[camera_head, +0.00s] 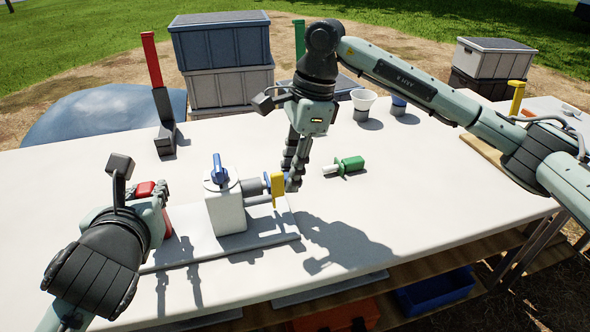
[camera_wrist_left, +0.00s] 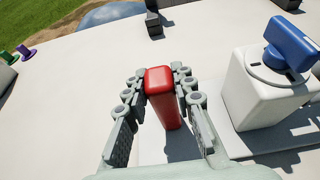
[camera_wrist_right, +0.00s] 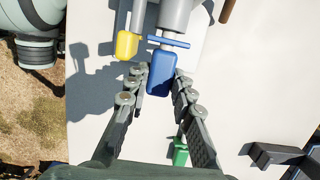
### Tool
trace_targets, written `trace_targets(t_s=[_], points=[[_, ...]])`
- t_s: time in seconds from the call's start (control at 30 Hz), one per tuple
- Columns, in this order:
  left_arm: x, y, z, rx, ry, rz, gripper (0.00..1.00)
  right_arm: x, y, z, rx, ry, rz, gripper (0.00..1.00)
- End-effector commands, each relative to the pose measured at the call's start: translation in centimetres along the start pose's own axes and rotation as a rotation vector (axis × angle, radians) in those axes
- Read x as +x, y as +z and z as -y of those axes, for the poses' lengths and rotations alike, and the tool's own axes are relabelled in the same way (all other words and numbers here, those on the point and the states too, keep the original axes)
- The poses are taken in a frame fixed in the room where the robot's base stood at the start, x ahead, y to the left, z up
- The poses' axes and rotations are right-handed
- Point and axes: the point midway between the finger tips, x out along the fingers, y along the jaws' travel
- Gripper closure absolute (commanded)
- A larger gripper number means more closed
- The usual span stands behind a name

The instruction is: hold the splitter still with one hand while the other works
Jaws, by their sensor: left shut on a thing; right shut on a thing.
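The splitter, a white block (camera_head: 228,210) with a blue top knob (camera_head: 217,170), stands on a pale base plate (camera_head: 260,238). A red post (camera_head: 167,220) stands at its left. My left gripper (camera_head: 158,192) is shut on this post, whose red top (camera_wrist_left: 160,82) shows between the fingers in the left wrist view. A grey outlet with a yellow lever (camera_head: 277,188) points right from the block. My right gripper (camera_head: 292,172) reaches down beside it, shut on a blue lever (camera_wrist_right: 161,75). The fingers mostly hide that lever in the head view.
A green-bodied fitting (camera_head: 350,165) lies on the table right of my right gripper. A white funnel cup (camera_head: 363,101) stands behind it. A red upright handle (camera_head: 151,60) and stacked grey crates (camera_head: 222,88) are at the back. The table's front right is clear.

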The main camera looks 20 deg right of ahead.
Motion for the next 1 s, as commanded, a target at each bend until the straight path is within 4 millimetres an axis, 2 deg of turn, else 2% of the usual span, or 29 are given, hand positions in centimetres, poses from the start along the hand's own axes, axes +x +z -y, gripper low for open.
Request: trace_targets(t_s=[0.17, 0.2, 0.37, 0.73, 0.87, 1.0], points=[[0.0, 0.0, 0.0, 0.000, 0.001, 0.000, 1.00, 0.1, 0.5, 0.0, 0.000, 0.000, 0.000, 1.00], [0.0, 0.0, 0.0, 0.000, 0.001, 0.000, 1.00, 0.1, 0.5, 0.0, 0.000, 0.000, 0.000, 0.73], [0.0, 0.0, 0.0, 0.000, 0.001, 0.000, 1.00, 0.1, 0.4, 0.0, 0.000, 0.000, 0.000, 0.53], [0.0, 0.0, 0.0, 0.000, 0.001, 0.000, 1.00, -0.4, 0.4, 0.0, 0.000, -0.001, 0.001, 0.53], [0.0, 0.0, 0.0, 0.000, 0.001, 0.000, 1.00, -2.1, 0.4, 0.1, 0.001, -0.004, 0.001, 0.53], [0.0, 0.0, 0.0, 0.000, 0.001, 0.000, 1.00, -5.1, 0.4, 0.1, 0.001, -0.005, 0.001, 0.53]])
